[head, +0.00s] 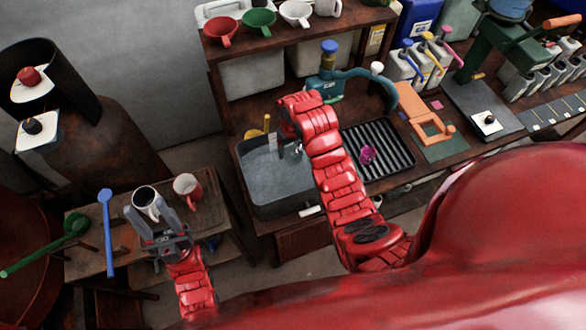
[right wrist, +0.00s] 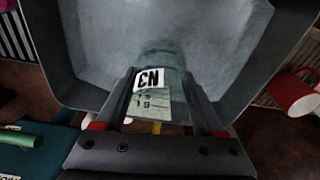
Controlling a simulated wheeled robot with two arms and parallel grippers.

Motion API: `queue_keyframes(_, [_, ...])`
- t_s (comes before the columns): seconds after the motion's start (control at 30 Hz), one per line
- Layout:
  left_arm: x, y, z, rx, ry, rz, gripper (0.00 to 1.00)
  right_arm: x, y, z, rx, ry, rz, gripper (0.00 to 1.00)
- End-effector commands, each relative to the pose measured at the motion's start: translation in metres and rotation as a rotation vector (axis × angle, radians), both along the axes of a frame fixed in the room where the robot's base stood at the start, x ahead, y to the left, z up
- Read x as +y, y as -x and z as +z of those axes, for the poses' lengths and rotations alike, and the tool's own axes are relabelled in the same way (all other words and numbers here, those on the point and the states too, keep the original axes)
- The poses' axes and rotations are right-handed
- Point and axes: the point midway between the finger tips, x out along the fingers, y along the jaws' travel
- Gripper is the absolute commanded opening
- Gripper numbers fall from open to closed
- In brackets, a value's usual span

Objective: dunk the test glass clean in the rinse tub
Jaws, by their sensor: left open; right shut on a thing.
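The rinse tub (head: 246,160) is a grey basin of greyish water set in the bench; in the right wrist view its wall (right wrist: 50,60) surrounds the glass. My right gripper (right wrist: 160,80) is shut on the test glass (right wrist: 162,62), a clear glass with a white lettered label. The glass is over or in the tub; I cannot tell whether its far end is under the water. In the head view, my arm mostly hides this gripper and the glass. My left gripper (head: 150,214) is open beside a white mug (head: 146,196) with a dark inside.
A red mug (head: 187,188) stands near the left gripper on the small wooden table (head: 215,215).

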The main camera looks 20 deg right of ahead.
Motion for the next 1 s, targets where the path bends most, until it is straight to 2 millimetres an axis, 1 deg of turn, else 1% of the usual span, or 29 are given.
queue_keyframes(0.03, [0.0,0.0,0.007,0.0,0.0,0.0,0.5,0.0,0.0,0.009,-0.001,0.0,0.0,0.0])
queue_keyframes(0.23, [0.0,0.0,0.018,0.0,0.0,0.0,0.5,0.0,0.0,0.026,0.001,0.0,-0.001,0.0])
queue_keyframes(0.4, [0.0,0.0,0.035,0.0,0.0,0.0,0.5,0.0,0.0,0.042,0.002,0.0,-0.001,0.0])
queue_keyframes(0.5, [0.0,0.0,0.042,0.0,0.0,0.0,0.5,0.0,0.0,0.049,0.002,0.0,-0.001,0.0])
queue_keyframes(0.6, [0.0,0.0,0.044,0.0,0.0,0.0,0.5,0.0,0.0,0.051,0.002,0.0,-0.001,0.0])
queue_keyframes(0.87, [0.0,0.0,0.043,0.0,0.0,0.0,0.5,0.0,0.0,0.05,0.002,0.0,-0.001,0.0])
queue_keyframes(1.0, [0.0,0.0,0.039,0.0,0.0,0.0,0.5,-0.002,0.0,0.048,0.001,0.003,-0.005,0.0])
